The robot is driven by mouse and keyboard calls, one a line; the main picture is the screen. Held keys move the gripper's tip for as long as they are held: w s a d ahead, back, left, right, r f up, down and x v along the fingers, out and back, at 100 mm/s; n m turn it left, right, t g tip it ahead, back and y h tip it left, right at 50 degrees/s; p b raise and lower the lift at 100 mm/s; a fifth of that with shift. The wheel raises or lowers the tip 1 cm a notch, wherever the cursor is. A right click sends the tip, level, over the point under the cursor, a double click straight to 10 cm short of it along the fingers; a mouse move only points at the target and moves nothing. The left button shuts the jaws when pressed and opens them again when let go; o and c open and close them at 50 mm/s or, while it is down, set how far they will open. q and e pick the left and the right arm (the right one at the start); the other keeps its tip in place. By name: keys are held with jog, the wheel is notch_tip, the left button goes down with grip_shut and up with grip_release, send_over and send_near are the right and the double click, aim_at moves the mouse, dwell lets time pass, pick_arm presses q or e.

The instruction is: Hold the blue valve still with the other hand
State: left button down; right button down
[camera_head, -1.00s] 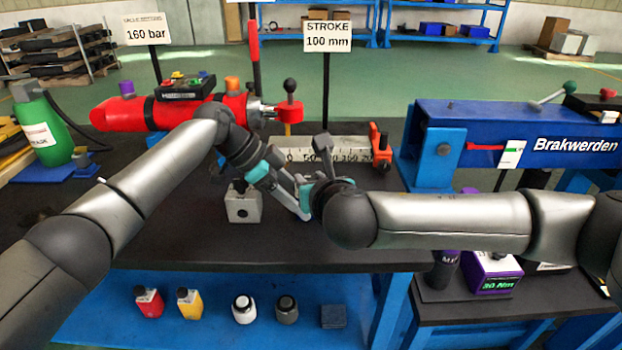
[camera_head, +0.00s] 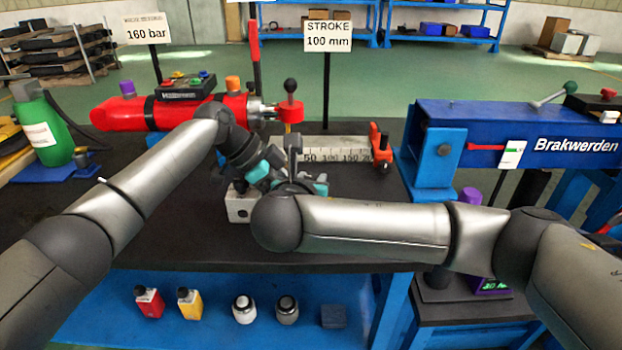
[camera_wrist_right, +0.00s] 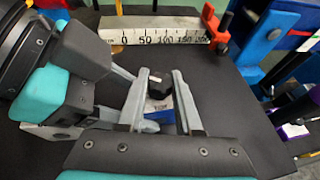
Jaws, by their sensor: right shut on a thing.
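The blue valve (camera_wrist_right: 158,105), with a black knob on top and a pale label, sits between the fingers of my right gripper (camera_wrist_right: 160,77) in the right wrist view. That gripper is shut on it. In the head view the right gripper's fingers and the valve are hidden among the two wrists. My left gripper (camera_head: 258,172) is close beside, coming from the left. Its teal and black body fills the left of the right wrist view, with grey fingers reaching toward the valve. Whether these are closed on the valve is not clear.
A pale block (camera_head: 238,207) stands on the dark bench beside the grippers. A red cylinder (camera_head: 125,113) and a ruler (camera_head: 335,149) with an orange slider (camera_head: 380,147) lie behind. The blue Brakwerden press (camera_head: 480,130) stands at right. Several bottles sit on the lower shelf.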

jog(key=c, duration=0.6)
grip_release()
pick_arm(q)
jog(key=shift+c, duration=0.2)
grip_release()
pick_arm(e)
jog(key=v, duration=0.7)
jog(key=shift+s+r, duration=0.1)
jog(key=shift+s, duration=0.1)
pick_arm(q)
jog(key=shift+r, duration=0.1)
